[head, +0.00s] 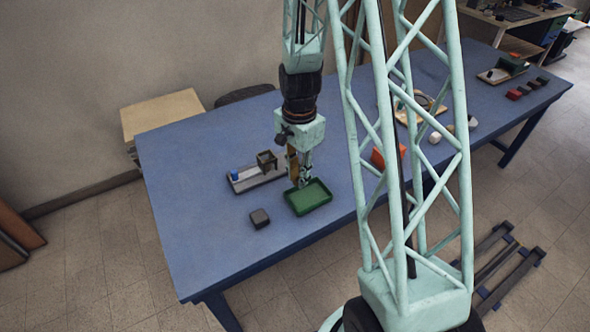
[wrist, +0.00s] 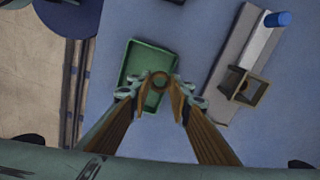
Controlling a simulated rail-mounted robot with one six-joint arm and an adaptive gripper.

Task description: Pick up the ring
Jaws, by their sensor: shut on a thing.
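A small brown ring (wrist: 159,73) shows in the wrist view between the fingertips of my gripper (wrist: 160,88). The gripper is shut on it. Behind the ring, the green tray (wrist: 134,62) lies on the blue table. In the head view, my gripper (head: 303,180) points down at the back edge of the green tray (head: 311,209). The ring cannot be made out in the head view. Its exact height above the tray cannot be told.
Left of the tray, a grey board (head: 250,182) carries a blue cylinder (head: 234,176) and a brown open square box (head: 267,161). A dark block (head: 260,218) sits near the front edge. A red-orange box (head: 380,158) stands farther right. The table's left end is clear.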

